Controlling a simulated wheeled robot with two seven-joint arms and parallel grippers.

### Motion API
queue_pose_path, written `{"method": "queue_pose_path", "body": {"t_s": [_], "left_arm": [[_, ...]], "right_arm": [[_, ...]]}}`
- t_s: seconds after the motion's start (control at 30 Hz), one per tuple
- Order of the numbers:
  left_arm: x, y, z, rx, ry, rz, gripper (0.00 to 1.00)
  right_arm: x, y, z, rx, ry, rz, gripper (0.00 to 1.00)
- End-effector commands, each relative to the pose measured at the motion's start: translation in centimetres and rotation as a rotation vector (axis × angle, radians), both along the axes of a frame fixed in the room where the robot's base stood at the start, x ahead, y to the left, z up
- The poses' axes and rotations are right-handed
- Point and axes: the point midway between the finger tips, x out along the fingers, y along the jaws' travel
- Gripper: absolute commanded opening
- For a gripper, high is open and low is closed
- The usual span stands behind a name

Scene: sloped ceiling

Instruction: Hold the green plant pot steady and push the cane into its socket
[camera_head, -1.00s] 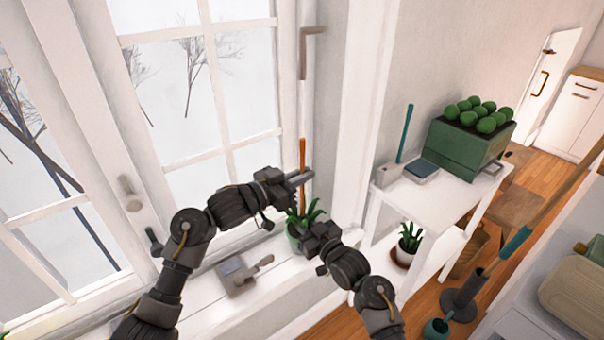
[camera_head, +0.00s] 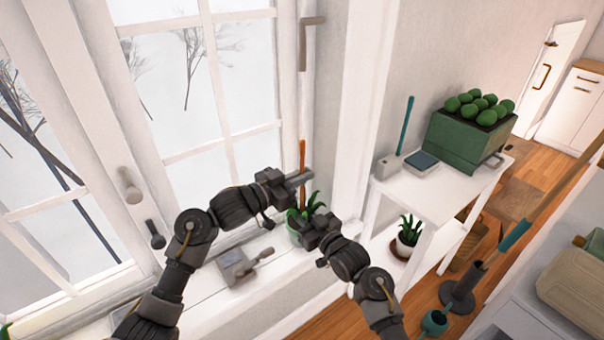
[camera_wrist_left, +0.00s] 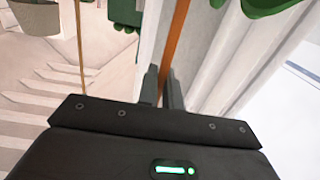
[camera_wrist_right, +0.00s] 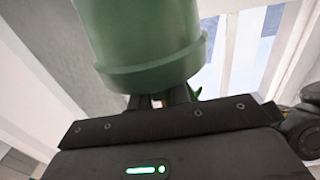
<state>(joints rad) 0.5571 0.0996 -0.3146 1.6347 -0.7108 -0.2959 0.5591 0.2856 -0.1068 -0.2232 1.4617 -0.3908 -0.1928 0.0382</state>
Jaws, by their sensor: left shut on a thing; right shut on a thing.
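The green plant pot (camera_head: 294,238) stands on the windowsill with spiky leaves above its rim. My right gripper (camera_head: 303,222) is shut on the pot near its rim; the right wrist view shows the pot (camera_wrist_right: 140,40) close up. The slim orange-brown cane (camera_head: 302,153) stands nearly upright over the plant. My left gripper (camera_head: 300,181) is shut on the cane, above the pot; the left wrist view shows the cane (camera_wrist_left: 177,42) between the fingers. The cane's lower end and the socket are hidden among leaves and grippers, so I cannot tell how they meet.
A grey block with a handle (camera_head: 238,267) sits on the sill left of the pot. The window (camera_head: 215,90) stands close behind. A white shelf unit (camera_head: 432,192) to the right holds a green box (camera_head: 465,142) and another potted plant (camera_head: 409,236).

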Motion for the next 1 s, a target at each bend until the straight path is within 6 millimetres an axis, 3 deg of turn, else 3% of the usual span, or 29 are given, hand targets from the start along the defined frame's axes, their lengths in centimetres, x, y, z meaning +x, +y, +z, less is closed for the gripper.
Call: {"method": "queue_pose_path", "body": {"t_s": [0.97, 1.0], "left_arm": [[0.0, 0.0, -2.5, 0.000, 0.001, 0.000, 0.00], [0.0, 0.0, -2.4, 0.001, 0.001, 0.000, 0.11]], "right_arm": [[0.0, 0.0, -0.1, -0.001, 0.001, 0.000, 0.00], [0.0, 0.0, 0.0, -0.001, 0.001, 0.000, 0.00]]}}
